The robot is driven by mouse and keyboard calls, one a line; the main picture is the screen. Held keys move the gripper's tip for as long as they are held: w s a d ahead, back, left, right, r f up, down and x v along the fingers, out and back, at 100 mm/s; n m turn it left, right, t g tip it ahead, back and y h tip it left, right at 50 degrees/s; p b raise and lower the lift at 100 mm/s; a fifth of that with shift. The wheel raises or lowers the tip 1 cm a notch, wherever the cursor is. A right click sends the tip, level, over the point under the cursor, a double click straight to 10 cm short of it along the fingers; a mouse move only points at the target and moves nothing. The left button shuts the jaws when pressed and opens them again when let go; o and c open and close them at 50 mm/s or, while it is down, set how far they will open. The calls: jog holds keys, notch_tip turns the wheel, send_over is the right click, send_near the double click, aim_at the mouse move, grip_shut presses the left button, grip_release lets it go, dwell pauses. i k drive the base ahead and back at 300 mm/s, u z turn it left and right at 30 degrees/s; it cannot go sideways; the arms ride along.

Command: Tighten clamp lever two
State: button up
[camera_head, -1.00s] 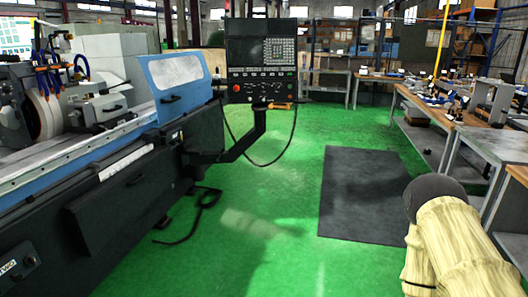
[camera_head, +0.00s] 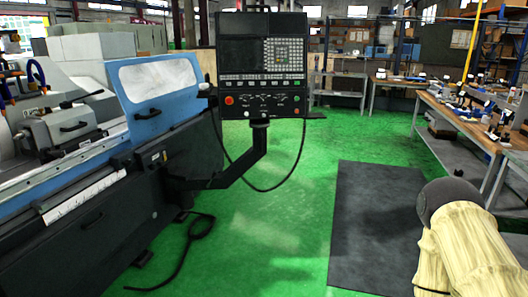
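The cylindrical grinder (camera_head: 110,165) stands along the left side, with a blue guard with a clear window (camera_head: 160,80). A black lever (camera_head: 86,98) sits on top of the grey tailstock-like unit (camera_head: 70,125) at the left. I cannot tell whether this is clamp lever two, and no label for it is readable now. Part of my arm in a cream sleeve (camera_head: 465,250) shows at the lower right, well apart from the grinder. My gripper is not in view.
A black control panel (camera_head: 262,65) on a swing arm (camera_head: 240,165) juts from the grinder. A black cable (camera_head: 195,225) lies on the green floor. A dark mat (camera_head: 375,220) lies at centre right. Workbenches (camera_head: 480,140) line the right.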

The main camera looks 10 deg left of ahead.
aim_at(54, 154)
jog(key=i, duration=0.55)
jog(key=u, duration=1.1)
jog(key=i, duration=1.95)
jog(key=u, duration=1.25)
